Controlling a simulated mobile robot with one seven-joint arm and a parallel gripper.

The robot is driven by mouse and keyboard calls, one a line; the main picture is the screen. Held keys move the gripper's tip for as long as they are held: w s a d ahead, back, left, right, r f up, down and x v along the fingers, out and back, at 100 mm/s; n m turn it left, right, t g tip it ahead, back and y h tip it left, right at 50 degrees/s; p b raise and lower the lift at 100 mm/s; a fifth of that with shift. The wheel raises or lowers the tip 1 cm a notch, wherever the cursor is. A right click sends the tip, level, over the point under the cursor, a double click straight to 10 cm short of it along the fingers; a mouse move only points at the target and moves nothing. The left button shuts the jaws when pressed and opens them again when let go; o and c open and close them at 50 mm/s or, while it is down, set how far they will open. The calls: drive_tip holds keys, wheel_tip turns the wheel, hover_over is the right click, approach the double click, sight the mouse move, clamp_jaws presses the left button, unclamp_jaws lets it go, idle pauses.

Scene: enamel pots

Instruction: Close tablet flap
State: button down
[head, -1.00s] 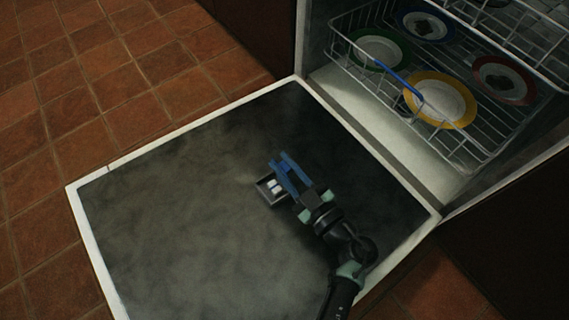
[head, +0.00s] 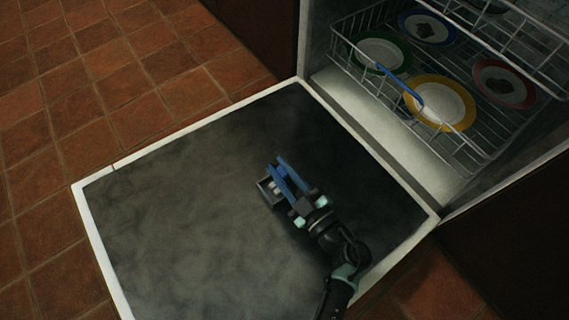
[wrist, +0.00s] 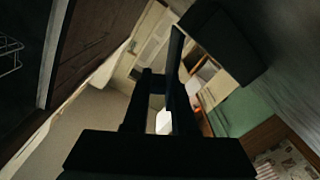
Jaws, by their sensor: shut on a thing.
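The tablet compartment (head: 265,190) is a small grey tray on the inner face of the lowered dishwasher door (head: 170,220). It stands open, with pale pieces inside partly covered by my gripper. My gripper (head: 276,165), with blue fingers, lies over and beside the compartment's right side. In the wrist view my gripper (wrist: 162,85) appears dark, and a thin dark panel (wrist: 176,52) meets a dark block by its right finger. The jaws are shut on what looks like the flap, though the fingers largely hide the contact.
The lower rack (head: 350,62) above the door's inner edge holds several plates, including a yellow-rimmed one (head: 462,102), and a blue-handled utensil (head: 398,84). The door surface left of my gripper is clear. Tiled floor (head: 60,110) lies beyond.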

sight(272, 189)
drive_tip(key=n, duration=0.1)
drive_tip(key=s+a+n, duration=0.1)
drive_tip(key=n, duration=0.1)
drive_tip(key=shift+f+p, duration=0.4)
drive_tip(key=shift+s+a+f+n, duration=0.15)
drive_tip(key=shift+a+f+n, duration=0.15)
drive_tip(key=shift+n, duration=0.6)
drive_tip(key=shift+s+a+f+n, duration=0.15)
drive_tip(key=shift+f+n, duration=0.15)
drive_tip(key=shift+n, duration=0.6)
drive_tip(key=c, duration=1)
unclamp_jaws()
drive_tip(key=shift+o, duration=1)
drive_tip(key=shift+a, duration=0.15)
